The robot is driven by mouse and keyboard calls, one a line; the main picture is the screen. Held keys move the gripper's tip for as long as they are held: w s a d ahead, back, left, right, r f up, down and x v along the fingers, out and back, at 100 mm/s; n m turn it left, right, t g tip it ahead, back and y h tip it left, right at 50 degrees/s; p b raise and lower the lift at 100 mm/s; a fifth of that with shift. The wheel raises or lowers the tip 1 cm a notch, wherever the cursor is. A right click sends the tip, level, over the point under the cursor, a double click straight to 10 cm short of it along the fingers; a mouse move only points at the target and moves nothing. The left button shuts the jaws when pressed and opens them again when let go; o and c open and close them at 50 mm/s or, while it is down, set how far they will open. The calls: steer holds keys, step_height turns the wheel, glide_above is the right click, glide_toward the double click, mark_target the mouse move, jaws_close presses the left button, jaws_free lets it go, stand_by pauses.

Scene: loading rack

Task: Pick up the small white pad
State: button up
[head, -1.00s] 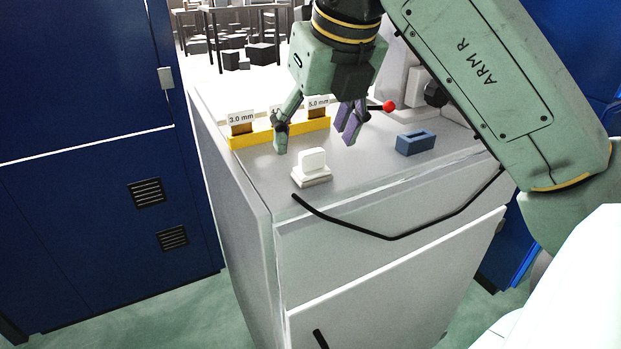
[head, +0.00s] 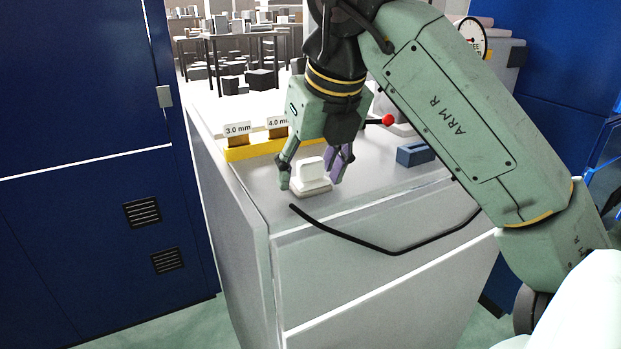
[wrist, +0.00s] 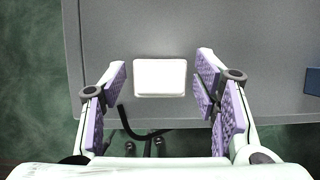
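The small white pad (head: 311,169) stands upright on a low white base (head: 318,189) near the front edge of the cabinet top. In the wrist view the pad (wrist: 161,77) shows as a white rounded rectangle between the fingers, towards their tips. My gripper (head: 312,180) is open, pointing down, with one finger to the left of the pad and one to the right. The wrist view shows a gap between the pad and each purple finger face of the gripper (wrist: 160,82).
A yellow rack (head: 255,149) with labelled brown blocks stands behind on the cabinet top (head: 245,175). A blue slotted block (head: 414,154) and a red-knobbed lever (head: 388,120) are to the right. A black bar handle (head: 345,236) runs along the cabinet front.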

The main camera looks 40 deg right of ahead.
steer(key=c, duration=0.8)
